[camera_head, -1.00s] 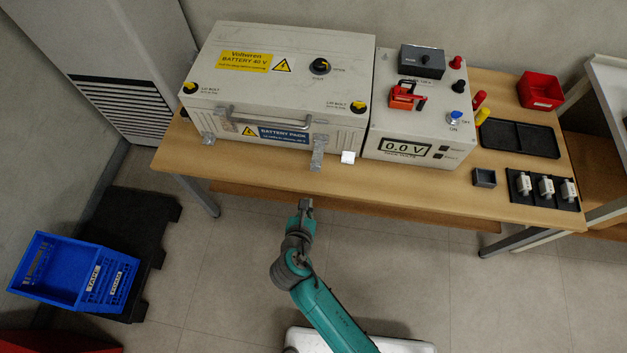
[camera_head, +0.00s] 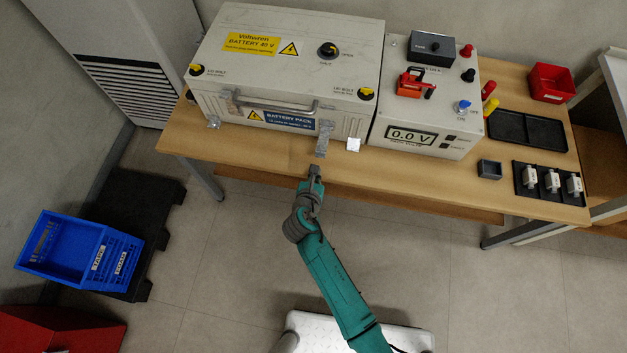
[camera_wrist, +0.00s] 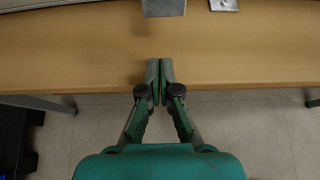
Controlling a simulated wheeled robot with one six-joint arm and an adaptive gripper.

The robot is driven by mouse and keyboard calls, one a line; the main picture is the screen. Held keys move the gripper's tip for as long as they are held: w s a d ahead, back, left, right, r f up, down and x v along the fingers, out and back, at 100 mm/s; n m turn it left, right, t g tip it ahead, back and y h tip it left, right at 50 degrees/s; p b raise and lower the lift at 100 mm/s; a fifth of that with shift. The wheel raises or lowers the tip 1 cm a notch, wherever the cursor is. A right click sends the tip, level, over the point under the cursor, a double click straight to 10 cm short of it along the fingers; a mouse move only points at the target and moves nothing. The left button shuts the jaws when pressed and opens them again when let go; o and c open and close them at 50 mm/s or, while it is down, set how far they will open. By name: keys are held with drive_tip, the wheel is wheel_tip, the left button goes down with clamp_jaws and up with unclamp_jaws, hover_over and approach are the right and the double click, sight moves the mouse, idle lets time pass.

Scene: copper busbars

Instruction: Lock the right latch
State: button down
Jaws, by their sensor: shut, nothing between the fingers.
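The right latch (camera_head: 323,138) is a grey metal plate on the lower right front of the white battery box (camera_head: 207,100). It hangs from the front face and sticks out toward me over the table edge side. In the wrist view the grey latch (camera_wrist: 164,7) shows at the top, cut off by the frame. My gripper (camera_head: 314,170) is just in front of and below the latch, apart from it, near the table's front edge. In the wrist view my gripper (camera_wrist: 160,64) has its two fingers together, empty. The left latch (camera_head: 214,122) sits at the box's lower left front.
The wooden table (camera_head: 270,158) has a bare front strip. The meter box (camera_head: 412,136) stands to the right. A front handle (camera_head: 275,106) juts from the battery box.

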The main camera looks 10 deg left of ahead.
sight(323, 142)
drive_tip(key=shift+w+r, duration=0.65)
drive_tip(key=shift+w, duration=0.05)
drive_tip(key=shift+w+r, duration=0.2)
drive_tip(key=shift+r, duration=0.85)
